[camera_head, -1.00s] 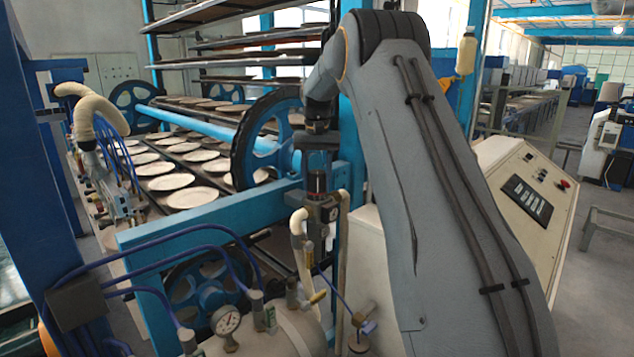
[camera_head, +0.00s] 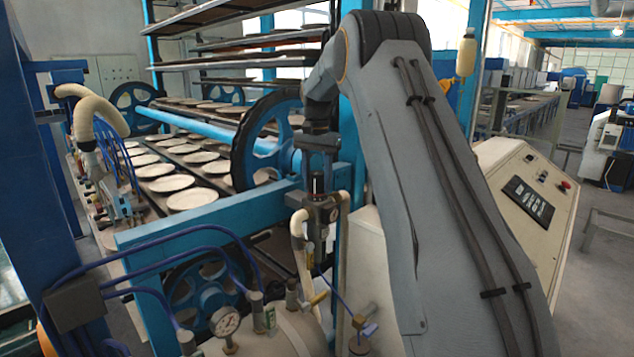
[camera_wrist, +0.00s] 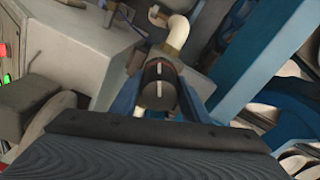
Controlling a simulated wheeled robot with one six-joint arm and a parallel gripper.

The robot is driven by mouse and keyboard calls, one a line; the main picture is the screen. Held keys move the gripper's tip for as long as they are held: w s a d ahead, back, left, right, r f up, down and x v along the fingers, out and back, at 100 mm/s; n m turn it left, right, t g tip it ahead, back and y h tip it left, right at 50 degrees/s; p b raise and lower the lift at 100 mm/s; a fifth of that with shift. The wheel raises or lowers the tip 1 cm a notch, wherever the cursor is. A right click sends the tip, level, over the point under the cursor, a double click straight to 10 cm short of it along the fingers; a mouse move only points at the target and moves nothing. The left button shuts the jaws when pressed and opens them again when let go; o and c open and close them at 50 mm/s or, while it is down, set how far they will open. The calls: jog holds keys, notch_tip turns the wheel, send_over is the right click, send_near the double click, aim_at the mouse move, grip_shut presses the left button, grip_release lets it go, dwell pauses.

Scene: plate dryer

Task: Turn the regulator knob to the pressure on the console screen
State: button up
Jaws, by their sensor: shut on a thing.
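The regulator (camera_head: 328,214) is a grey body on pale pipework beneath my arm's end. Its dark round knob (camera_wrist: 158,94) has a white line on its end face in the wrist view. My gripper (camera_head: 317,176) comes down from above and is shut on the knob. In the wrist view its blue fingers (camera_wrist: 158,100) stand on both sides of the knob. The console (camera_head: 508,172) is cream with a dark panel (camera_head: 528,202); any pressure reading there is too small to read. A round white gauge (camera_head: 226,321) stands at the lower left, its reading unclear.
A pale tank (camera_head: 285,335) with valves and blue hoses stands below the regulator. A blue frame beam (camera_head: 220,217) and wheel (camera_head: 258,140) lie close on the left, with plates (camera_head: 192,199) on racks behind. A pale pipe (camera_wrist: 178,32) runs close to the knob.

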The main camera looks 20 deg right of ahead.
aim_at(317, 172)
jog(key=shift+r, duration=0.1)
jog(key=o, duration=1.1)
jog(key=shift+c, duration=0.2)
jog(key=shift+r+b, duration=1.35)
jog(key=shift+r, duration=2.5)
jog(key=s+a+f+n+b, duration=0.1)
jog(key=s+a+f+n, duration=0.2)
jog(key=s+a+f, duration=0.2)
jog(key=s+a+f+n+t+b, duration=0.1)
jog(key=s+a+f+n, duration=0.2)
jog(key=s+f, duration=0.9)
jog(key=s+a+f+n+b, duration=0.1)
jog(key=s+a+f+n, duration=0.2)
jog(key=s, duration=1.5)
jog(key=a+f, duration=0.3)
jog(key=f, duration=0.3)
jog(key=shift+s+a+n, duration=0.2)
jog(key=shift+a+n, duration=0.1)
jog(key=shift+a, duration=0.05)
